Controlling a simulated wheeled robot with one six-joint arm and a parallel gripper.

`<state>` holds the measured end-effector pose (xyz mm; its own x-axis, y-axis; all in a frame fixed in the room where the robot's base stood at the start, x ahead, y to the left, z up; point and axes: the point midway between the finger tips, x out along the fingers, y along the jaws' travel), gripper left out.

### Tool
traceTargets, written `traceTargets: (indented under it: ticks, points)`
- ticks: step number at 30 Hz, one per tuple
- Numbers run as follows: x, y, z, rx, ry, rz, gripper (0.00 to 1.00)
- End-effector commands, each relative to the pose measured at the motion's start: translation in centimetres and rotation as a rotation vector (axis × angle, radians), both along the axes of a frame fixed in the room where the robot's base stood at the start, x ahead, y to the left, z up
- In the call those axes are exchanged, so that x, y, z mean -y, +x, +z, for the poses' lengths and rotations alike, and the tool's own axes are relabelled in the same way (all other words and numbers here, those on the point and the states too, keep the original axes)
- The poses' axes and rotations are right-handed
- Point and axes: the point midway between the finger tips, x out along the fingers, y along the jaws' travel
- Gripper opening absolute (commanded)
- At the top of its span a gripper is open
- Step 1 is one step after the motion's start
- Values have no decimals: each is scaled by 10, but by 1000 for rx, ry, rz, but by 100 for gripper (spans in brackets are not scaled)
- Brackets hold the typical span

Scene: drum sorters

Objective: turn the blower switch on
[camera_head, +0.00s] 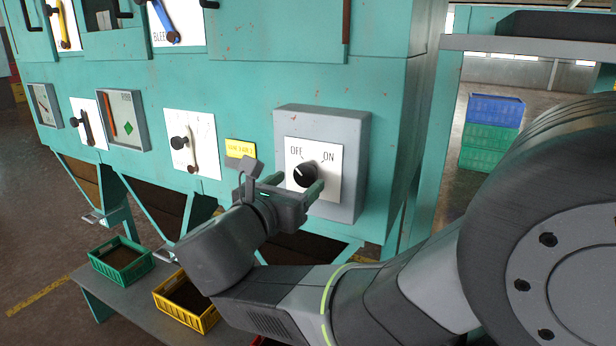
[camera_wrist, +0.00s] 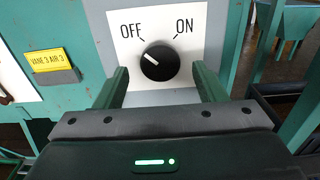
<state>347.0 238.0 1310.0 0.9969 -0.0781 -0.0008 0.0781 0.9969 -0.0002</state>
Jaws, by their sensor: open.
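The blower switch is a round black knob (camera_head: 306,174) on a white plate marked OFF and ON, set on a grey box (camera_head: 350,140) on the teal machine. In the wrist view the knob (camera_wrist: 159,62) has its white pointer line aimed up and left, toward OFF. My gripper (camera_head: 291,190) is in front of the box, with its green fingers apart. In the wrist view the open fingers (camera_wrist: 162,85) lie left and right of the knob and a little below it, with nothing between them. I cannot tell whether the fingertips touch the plate.
A yellow label (camera_head: 240,148) reading VANE 3 AIR 3 is left of the box. Levers and a gauge (camera_head: 127,120) are on panels further left. Green (camera_head: 121,262) and yellow (camera_head: 187,302) crates stand below. Stacked blue and green crates (camera_head: 490,132) stand behind on the right.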

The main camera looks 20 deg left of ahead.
Motion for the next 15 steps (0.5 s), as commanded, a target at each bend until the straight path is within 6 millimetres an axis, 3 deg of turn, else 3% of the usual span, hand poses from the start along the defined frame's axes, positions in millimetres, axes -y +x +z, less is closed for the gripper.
traceTargets:
  ticks: [6,15]
  points:
    - [2,19,1,1,-1,-2,64]
    - [2,27,0,1,0,0,64]
